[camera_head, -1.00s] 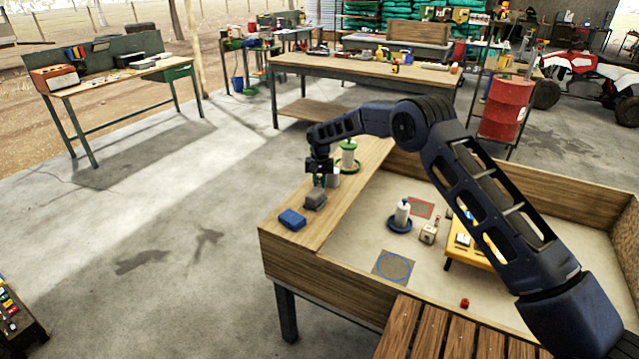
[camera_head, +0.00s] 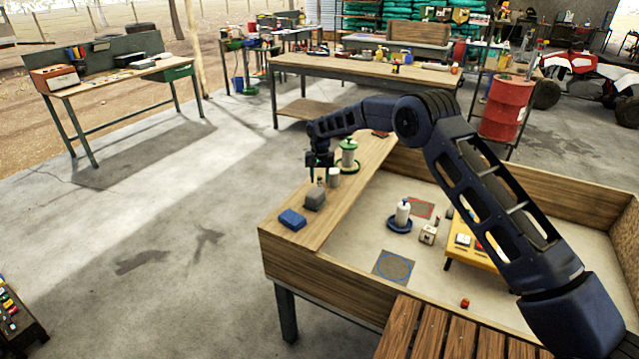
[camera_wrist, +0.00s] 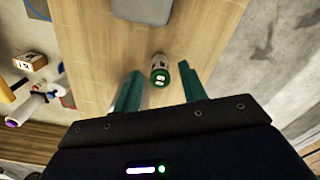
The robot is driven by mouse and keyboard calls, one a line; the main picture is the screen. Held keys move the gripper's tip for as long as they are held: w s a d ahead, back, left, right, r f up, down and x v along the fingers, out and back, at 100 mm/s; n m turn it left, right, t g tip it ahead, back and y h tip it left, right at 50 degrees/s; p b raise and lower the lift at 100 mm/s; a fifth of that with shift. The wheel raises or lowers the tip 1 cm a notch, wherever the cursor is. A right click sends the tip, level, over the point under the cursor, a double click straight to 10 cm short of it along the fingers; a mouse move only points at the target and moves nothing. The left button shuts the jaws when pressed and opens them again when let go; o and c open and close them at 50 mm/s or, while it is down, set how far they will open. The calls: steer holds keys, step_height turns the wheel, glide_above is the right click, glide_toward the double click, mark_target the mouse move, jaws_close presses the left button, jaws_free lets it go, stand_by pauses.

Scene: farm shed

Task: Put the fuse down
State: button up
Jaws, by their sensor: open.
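The fuse, which I take to be the small cylinder with a green-and-white end (camera_wrist: 160,76), is on the wooden ledge (camera_wrist: 100,50) in the wrist view. It looks upright and lies between and just beyond my green fingertips, with gaps on both sides. My gripper (camera_wrist: 158,68) is open and empty. In the head view my gripper (camera_head: 318,172) hangs over the ledge, above and behind a grey block (camera_head: 315,199). A small dark object under it there may be the fuse, too small to tell.
A pale cup (camera_head: 334,178) and a green-and-white feeder (camera_head: 348,156) stand close to my gripper. The sandy pen to the right holds a white drinker (camera_head: 402,213), a cube (camera_head: 428,233) and a yellow table (camera_head: 470,251).

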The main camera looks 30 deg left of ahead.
mark_target(320, 178)
step_height(320, 178, up, 9)
steer(key=shift+r, duration=0.2)
steer(key=shift+d, duration=0.1)
